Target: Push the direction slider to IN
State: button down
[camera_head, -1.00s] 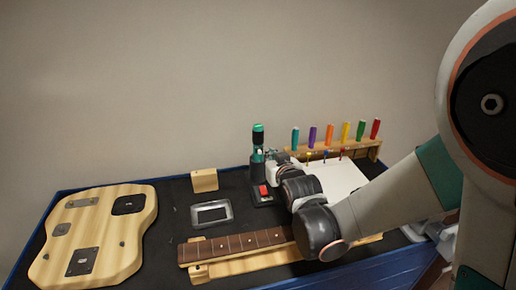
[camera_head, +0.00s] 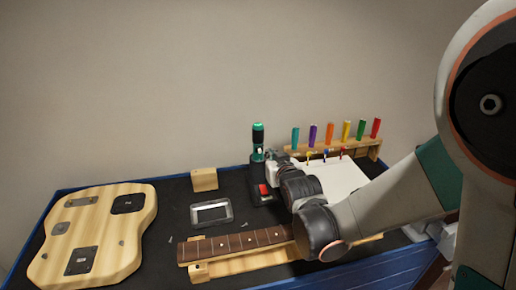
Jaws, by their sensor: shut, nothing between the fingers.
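A green and black power screwdriver (camera_head: 258,140) stands upright in a dark base with a red part (camera_head: 264,190) at the back of the bench. A small pale spot shows on its body, but the direction slider and its setting are too small to make out. My gripper (camera_head: 271,156) is shut and empty, close against the right side of the screwdriver. Its fingertips are tiny and partly hidden by my wrist, so I cannot tell whether they touch the tool.
A guitar neck (camera_head: 236,244) lies in front on a wooden support. A wooden guitar body (camera_head: 100,215) lies at left, with a grey tray (camera_head: 211,214) and wooden block (camera_head: 204,180) between. A rack (camera_head: 364,147) of colored-handled tools stands behind my arm, near a white sheet (camera_head: 342,178).

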jog(key=shift+f+b, duration=1.4)
jog(key=shift+f, duration=0.25)
jog(key=shift+w, duration=0.25)
jog(key=w, duration=0.3)
jog(key=shift+a, duration=0.4)
jog(key=shift+s+a, duration=0.2)
jog(key=shift+a, duration=0.35)
dwell(0.9)
jog(key=shift+d+b, duration=0.25)
jog(key=shift+b, duration=0.05)
jog(key=shift+s+d, duration=0.3)
jog(key=shift+s, duration=0.65)
jog(key=shift+s+d, duration=0.25)
jog(key=shift+s, duration=0.75)
jog(key=shift+s+d, duration=0.3)
jog(key=shift+s, duration=0.9)
jog(key=shift+s+d+f, duration=0.1)
